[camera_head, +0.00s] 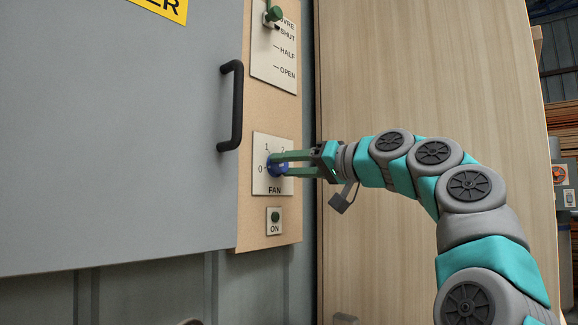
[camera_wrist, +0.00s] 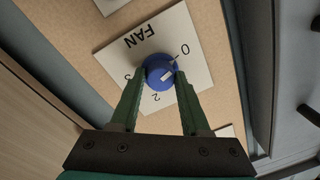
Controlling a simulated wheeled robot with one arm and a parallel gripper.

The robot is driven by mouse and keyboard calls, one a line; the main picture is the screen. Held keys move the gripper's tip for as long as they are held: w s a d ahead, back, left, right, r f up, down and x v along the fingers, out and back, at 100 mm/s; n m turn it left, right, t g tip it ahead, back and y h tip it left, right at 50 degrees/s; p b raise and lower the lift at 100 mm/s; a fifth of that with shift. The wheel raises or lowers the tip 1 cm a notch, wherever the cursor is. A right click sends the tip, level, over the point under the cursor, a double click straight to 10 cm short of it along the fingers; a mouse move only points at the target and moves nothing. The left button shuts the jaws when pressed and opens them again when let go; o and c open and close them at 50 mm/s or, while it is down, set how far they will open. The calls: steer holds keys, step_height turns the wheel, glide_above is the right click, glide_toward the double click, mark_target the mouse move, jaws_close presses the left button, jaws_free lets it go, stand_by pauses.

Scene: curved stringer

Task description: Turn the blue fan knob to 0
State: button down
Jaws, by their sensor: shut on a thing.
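In the wrist view, my gripper (camera_wrist: 160,73) is shut on the blue knob (camera_wrist: 158,66), one finger on each side. A white mark shows on the knob, slanting up to the right; the number it points at is hard to tell. The 0 (camera_wrist: 186,48) is visible at upper right; the right finger hides the 1.
A green button (camera_head: 275,216) marked ON is below the dial. A green lever (camera_head: 273,14) with SHUT, HALF and OPEN marks is above. A black handle (camera_head: 234,105) stands out from the grey door (camera_head: 120,130) at left. A wooden panel (camera_head: 420,70) is at right.

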steer(key=shift+c, duration=1.9)
jaws_free()
steer(key=v, duration=0.7)
steer(key=shift+s+d+b, duration=0.2)
steer(key=shift+d+b, duration=0.1)
steer(key=shift+b, duration=0.15)
